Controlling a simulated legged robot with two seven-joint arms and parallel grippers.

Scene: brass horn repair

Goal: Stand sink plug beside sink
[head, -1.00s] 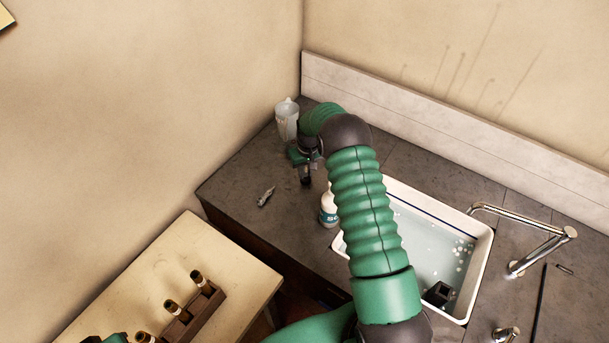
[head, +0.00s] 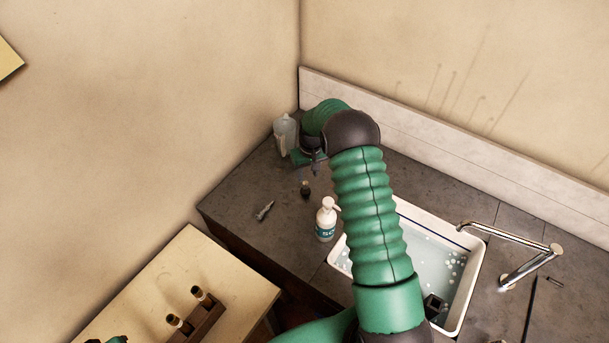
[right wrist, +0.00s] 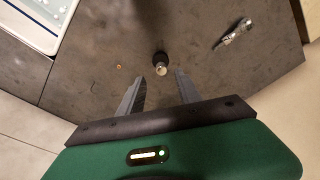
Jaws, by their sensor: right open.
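The sink plug, a small dark piece with a pale knob on top, stands upright on the grey counter. I see the plug (head: 305,188) left of the sink in the head view and the plug (right wrist: 160,62) in the right wrist view. My right gripper (head: 314,165) is open and empty, close to the plug and apart from it. In the wrist view its two fingers (right wrist: 160,76) are spread, with the plug just beyond their tips. The white sink (head: 474,285) holds soapy water and is partly hidden by my right arm. My left gripper's fingers do not show.
A white pump bottle (head: 326,222) stands between plug and sink. A clear jug (head: 285,133) is behind, near the wall. A small metal piece (head: 264,211) lies left of the plug. A chrome tap (head: 515,240) is at the sink's right.

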